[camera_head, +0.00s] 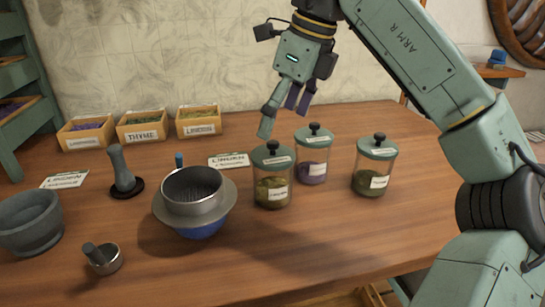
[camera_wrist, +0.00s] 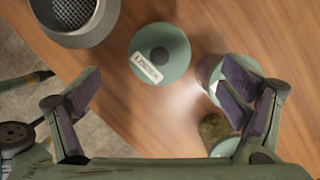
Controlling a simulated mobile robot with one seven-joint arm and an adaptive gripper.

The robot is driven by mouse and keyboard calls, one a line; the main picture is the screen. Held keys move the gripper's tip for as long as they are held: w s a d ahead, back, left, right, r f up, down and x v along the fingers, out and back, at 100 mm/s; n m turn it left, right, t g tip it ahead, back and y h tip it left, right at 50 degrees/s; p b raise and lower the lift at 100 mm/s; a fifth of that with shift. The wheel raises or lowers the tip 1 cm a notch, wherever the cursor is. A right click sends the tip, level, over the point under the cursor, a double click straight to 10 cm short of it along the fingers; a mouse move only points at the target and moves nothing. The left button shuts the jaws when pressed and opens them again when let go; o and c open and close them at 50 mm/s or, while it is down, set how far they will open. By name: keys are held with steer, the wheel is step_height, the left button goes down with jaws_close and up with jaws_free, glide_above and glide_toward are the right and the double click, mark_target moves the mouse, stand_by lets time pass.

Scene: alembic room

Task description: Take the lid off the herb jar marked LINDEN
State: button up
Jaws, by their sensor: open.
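The LINDEN jar (camera_head: 272,192) is glass with yellow-green herbs and stands upright, its green lid (camera_head: 272,155) with a dark knob on it. In the wrist view a round green lid (camera_wrist: 175,40) with a dark knob and a label that seems to read LINDEN lies ahead, between the fingers. My gripper (camera_head: 284,114) is open and empty, pointing down above the jars. It also shows in the wrist view (camera_wrist: 163,82), with fingers spread wide and apart from the lid. The small print on the jar's front is hard to read.
A purple-filled jar (camera_head: 312,172) stands close behind right, and a green-filled jar (camera_head: 370,185) further right; both are lidded. A sieve on a blue bowl (camera_head: 195,205) stands to the left. Labelled herb boxes (camera_head: 142,130) line the back. The front right table is clear.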

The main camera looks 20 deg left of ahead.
mark_target(274, 142)
steer(key=x, duration=0.6)
steer(key=shift+d, duration=0.2)
steer(key=c, duration=1.1)
steer(key=shift+r, duration=0.1)
steer(key=shift+c, duration=0.2)
steer(key=shift+r, duration=0.45)
step_height(274, 142, up, 2)
steer(key=shift+r, duration=0.1)
steer(key=s+d+r+b, duration=0.1)
steer(key=s+d+b, duration=0.1)
steer(key=s, duration=1.3)
steer(key=shift+s+d+r+b, duration=0.35)
steer(key=shift+s+d+r, duration=0.05)
steer(key=shift+d, duration=0.1)
